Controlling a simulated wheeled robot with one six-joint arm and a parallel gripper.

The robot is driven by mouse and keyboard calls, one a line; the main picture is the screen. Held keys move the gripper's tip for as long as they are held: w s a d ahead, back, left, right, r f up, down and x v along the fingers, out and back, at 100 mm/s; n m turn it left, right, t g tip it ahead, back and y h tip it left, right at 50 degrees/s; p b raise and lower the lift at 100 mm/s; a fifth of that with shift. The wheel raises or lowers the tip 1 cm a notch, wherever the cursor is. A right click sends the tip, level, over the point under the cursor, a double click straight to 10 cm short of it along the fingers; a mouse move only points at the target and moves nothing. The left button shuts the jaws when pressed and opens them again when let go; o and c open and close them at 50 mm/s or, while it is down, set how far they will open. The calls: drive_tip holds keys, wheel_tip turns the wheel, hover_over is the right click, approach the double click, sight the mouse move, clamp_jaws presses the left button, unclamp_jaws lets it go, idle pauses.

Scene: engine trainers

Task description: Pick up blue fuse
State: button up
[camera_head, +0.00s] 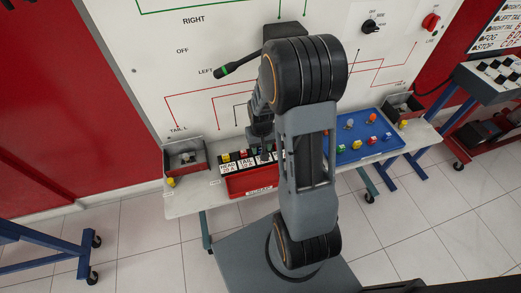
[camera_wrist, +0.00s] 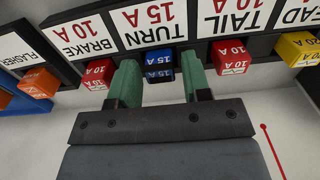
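A blue fuse (camera_wrist: 159,68) marked 15 A sits in the dark fuse holder under the TURN 15 A label in the wrist view. My gripper (camera_wrist: 160,75) is open, with one green finger on each side of this fuse. A small gap shows between the fuse and the right finger; on the left I cannot tell whether there is contact. In the head view my arm hides this fuse and most of my gripper. Another blue piece (camera_head: 388,136) lies at the right of the blue tray (camera_head: 345,155).
Red fuses stand on both sides, under BRAKE (camera_wrist: 98,73) and TAIL (camera_wrist: 231,57). An orange fuse (camera_wrist: 39,83) and a yellow fuse (camera_wrist: 298,49) are farther out. A red scrap bin (camera_head: 252,184) stands in front of the fuse row. The wall panel rises behind the table.

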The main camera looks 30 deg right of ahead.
drive_tip(key=c, duration=0.7)
drive_tip(key=shift+r, duration=0.1)
drive_tip(key=shift+r, duration=0.6)
drive_tip(key=shift+s+d+r+p, duration=0.95)
drive_tip(key=shift+s+d+r, duration=0.7)
drive_tip(key=shift+r, duration=1.3)
drive_tip(key=shift+s+d+r+p, duration=1.05)
drive_tip(key=shift+d+r, duration=1.05)
drive_tip(key=shift+r, duration=0.85)
drive_tip(key=shift+s+d+r+p, duration=0.85)
drive_tip(key=shift+s+d+r, duration=0.8)
drive_tip(key=shift+r, duration=1.3)
drive_tip(key=shift+w+d, duration=0.2)
